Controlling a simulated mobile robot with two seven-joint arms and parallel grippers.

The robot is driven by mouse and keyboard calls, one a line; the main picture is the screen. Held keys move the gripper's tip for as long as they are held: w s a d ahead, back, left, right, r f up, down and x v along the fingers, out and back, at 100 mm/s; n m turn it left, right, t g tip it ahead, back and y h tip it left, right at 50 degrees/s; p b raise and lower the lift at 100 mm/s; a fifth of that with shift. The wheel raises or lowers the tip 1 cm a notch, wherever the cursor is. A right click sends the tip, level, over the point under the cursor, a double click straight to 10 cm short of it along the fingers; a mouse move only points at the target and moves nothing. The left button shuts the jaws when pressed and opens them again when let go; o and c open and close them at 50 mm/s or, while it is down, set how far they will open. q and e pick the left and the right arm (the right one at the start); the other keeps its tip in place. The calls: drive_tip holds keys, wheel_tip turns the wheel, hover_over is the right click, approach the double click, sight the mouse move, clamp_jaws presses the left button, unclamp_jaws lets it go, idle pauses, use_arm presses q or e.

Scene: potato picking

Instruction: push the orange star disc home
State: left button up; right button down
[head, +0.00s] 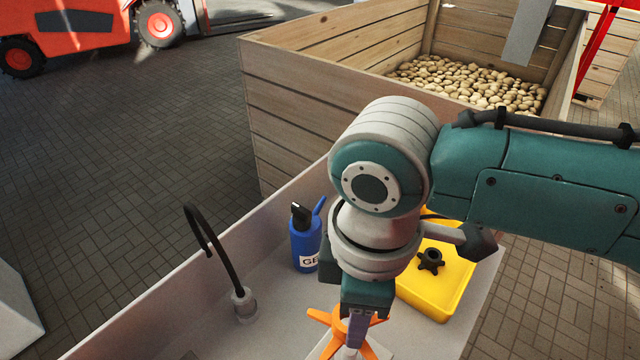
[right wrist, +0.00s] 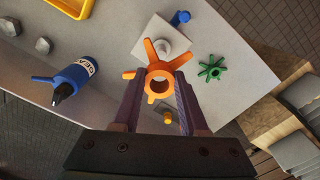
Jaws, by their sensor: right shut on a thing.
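The orange star disc (right wrist: 158,72), a ring with several arms, is between the fingers of my right gripper (right wrist: 160,80), which is shut on it. In the head view the orange star disc (head: 319,316) shows below my right gripper (head: 357,326), partly hidden by it. A white square block (right wrist: 150,38) with a round grey hub lies just beyond the disc in the right wrist view. The disc overlaps the hub there; I cannot tell whether they touch. My left gripper is not in view.
A blue bottle (head: 305,243), a yellow container (head: 455,275) and a black curved spout (head: 213,238) stand around my arm. A green star disc (right wrist: 211,69) and a blue piece (right wrist: 180,18) lie near the block. A wooden crate (head: 290,110) of potatoes stands behind.

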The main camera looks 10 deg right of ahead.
wheel_tip(320, 180, down, 6)
drive_tip(key=b, duration=0.4)
drive_tip(key=shift+d, duration=0.1)
drive_tip(key=shift+r, duration=0.1)
idle(0.6)
idle(0.9)
drive_tip(key=shift+p, duration=0.4)
drive_tip(key=shift+f, duration=0.2)
idle(0.4)
drive_tip(key=shift+d+f, duration=0.1)
drive_tip(key=shift+f, duration=0.1)
idle(0.3)
drive_tip(key=shift+s+d+f, duration=0.1)
idle(1.1)
